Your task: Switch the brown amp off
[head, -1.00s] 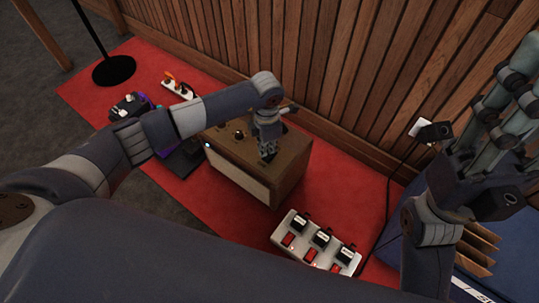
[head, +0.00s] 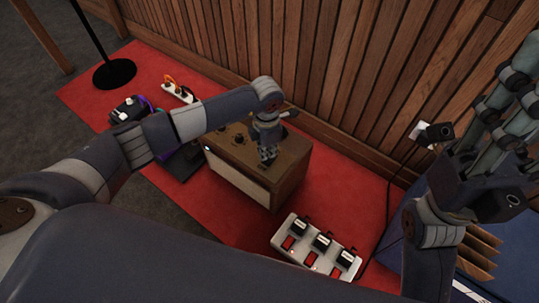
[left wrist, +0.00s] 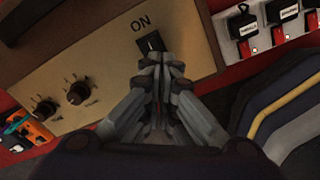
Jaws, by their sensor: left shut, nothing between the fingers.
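The brown amp (head: 284,187) stands on a red carpet by the wood-slat wall. Its top panel shows in the left wrist view (left wrist: 105,62), with two black knobs (left wrist: 77,93) and a black switch (left wrist: 149,43) below the word "ON". My left gripper (head: 267,155) is over the amp's top. In the left wrist view the left gripper's shut, empty fingers (left wrist: 162,62) are close to the switch and overlap its lower part. I cannot tell whether they touch it. My right gripper is raised at the right edge, away from the amp; its fingertips are not clearly shown.
A white power strip (head: 292,251) with several black plugs and red switches lies in front of the amp. Another strip (head: 178,92) is behind, with an orange plug. A purple-and-black item (head: 128,112) is at left. A wall outlet (head: 420,130) has a cable.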

